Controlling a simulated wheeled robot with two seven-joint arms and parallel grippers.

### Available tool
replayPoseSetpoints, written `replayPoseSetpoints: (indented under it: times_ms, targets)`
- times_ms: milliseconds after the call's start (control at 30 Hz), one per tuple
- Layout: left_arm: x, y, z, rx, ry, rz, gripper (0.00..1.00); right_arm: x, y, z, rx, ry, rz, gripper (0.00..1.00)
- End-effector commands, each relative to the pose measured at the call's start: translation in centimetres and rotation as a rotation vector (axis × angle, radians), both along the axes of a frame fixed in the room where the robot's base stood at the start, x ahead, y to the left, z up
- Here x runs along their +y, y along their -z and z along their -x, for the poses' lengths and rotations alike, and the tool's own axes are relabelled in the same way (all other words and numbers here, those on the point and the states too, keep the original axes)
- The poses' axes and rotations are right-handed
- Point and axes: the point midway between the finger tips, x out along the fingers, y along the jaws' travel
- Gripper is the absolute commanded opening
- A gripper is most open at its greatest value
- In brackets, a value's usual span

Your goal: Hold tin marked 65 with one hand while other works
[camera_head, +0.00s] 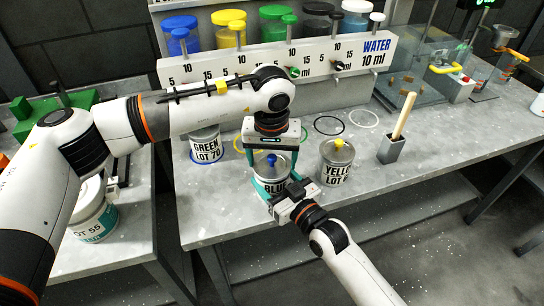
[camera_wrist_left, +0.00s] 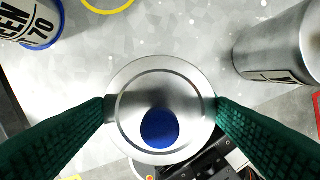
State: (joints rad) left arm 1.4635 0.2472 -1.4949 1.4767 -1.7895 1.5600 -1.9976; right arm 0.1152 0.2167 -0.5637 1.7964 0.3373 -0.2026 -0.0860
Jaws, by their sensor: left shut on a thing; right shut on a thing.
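A metal tin with a blue knob on its lid and a label starting "BLU" (camera_head: 266,184) stands on the grey bench; its lot number is hidden. My left gripper (camera_head: 272,160) comes from above and is shut on this tin, its green fingers against opposite sides of the lid rim (camera_wrist_left: 160,72) in the left wrist view. My right gripper (camera_head: 275,192) reaches in from the lower right and is shut on the tin's body, covering much of the label. A yellow-knobbed tin (camera_head: 337,160) stands just right, its lot number partly hidden. A tin marked GREEN LOT 70 (camera_head: 206,147) stands left.
A dispenser rack (camera_head: 225,72) with several coloured jars stands behind. A grey holder (camera_head: 390,149) with a wooden-handled tool is at the right. Empty black (camera_head: 329,125) and white (camera_head: 363,118) rings lie behind the yellow-knobbed tin. A LOT 55 pail (camera_head: 92,218) is at lower left.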

Motion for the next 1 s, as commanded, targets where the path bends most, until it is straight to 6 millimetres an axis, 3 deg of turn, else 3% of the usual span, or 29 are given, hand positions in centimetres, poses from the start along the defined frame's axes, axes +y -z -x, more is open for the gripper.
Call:
replayPoseSetpoints:
  times_ms: [367, 1000]
  targets:
    - [0.0, -0.2, 0.0, 0.000, 0.000, 0.000, 0.50, 0.0, 0.0, 0.0, 0.000, 0.000, 0.001, 0.29]
    - [0.0, -2.2, 0.0, 0.000, 0.000, 0.000, 0.50, 0.0, 0.0, 0.0, 0.000, 0.000, 0.001, 0.29]
